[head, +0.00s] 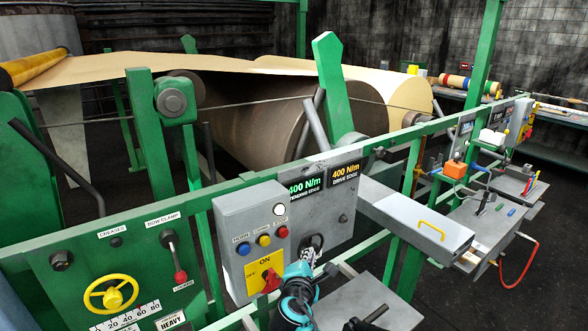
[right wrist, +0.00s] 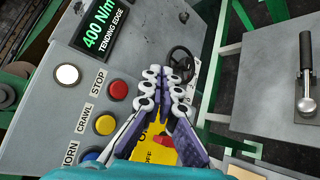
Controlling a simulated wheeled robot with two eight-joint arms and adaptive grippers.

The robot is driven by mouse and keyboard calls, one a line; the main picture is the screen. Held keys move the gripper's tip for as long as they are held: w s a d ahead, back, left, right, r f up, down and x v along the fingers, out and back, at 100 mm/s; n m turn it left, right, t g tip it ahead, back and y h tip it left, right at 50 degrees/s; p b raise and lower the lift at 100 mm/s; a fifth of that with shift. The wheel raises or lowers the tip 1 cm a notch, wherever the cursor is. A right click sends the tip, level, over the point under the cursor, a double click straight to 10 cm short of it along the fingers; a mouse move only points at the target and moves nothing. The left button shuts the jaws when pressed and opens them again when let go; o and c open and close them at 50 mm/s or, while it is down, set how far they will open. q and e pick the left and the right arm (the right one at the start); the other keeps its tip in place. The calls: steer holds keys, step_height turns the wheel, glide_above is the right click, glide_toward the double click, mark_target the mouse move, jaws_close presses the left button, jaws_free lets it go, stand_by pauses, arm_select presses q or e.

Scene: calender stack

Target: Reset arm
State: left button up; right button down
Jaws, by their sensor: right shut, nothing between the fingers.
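My right gripper (head: 325,268) reaches up from the bottom middle of the head view, its teal body in front of the grey control box (head: 228,215). In the right wrist view the gripper (right wrist: 168,75) has its white and purple fingers together with nothing between them. The fingers overlap the yellow ON/OFF plate with its red switch (head: 271,281) and lie in front of a black handwheel (right wrist: 186,62). I cannot tell whether they touch the panel. My left gripper is not in view.
The panel carries red (head: 282,232), yellow and blue buttons and 400 N/m displays (head: 304,186). A yellow handwheel (head: 111,293) is at the lower left.

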steer(key=s+d+f+m+g+b, duration=0.3)
steer(key=s+d+f+m+g, duration=0.3)
steer(key=s+d+m, duration=0.8)
steer(key=s+d+f+m+g+y+b, duration=0.1)
steer(key=s+f+m+y+b, duration=0.1)
steer(key=s+f+m, duration=0.5)
steer(key=s+f, duration=0.1)
steer(key=s, duration=0.3)
steer(key=shift+s+f+g+y, duration=0.2)
steer(key=shift+s+g+y, duration=0.05)
steer(key=shift+g+y, duration=0.05)
steer(key=shift+d, duration=0.1)
stand_by(1.5)
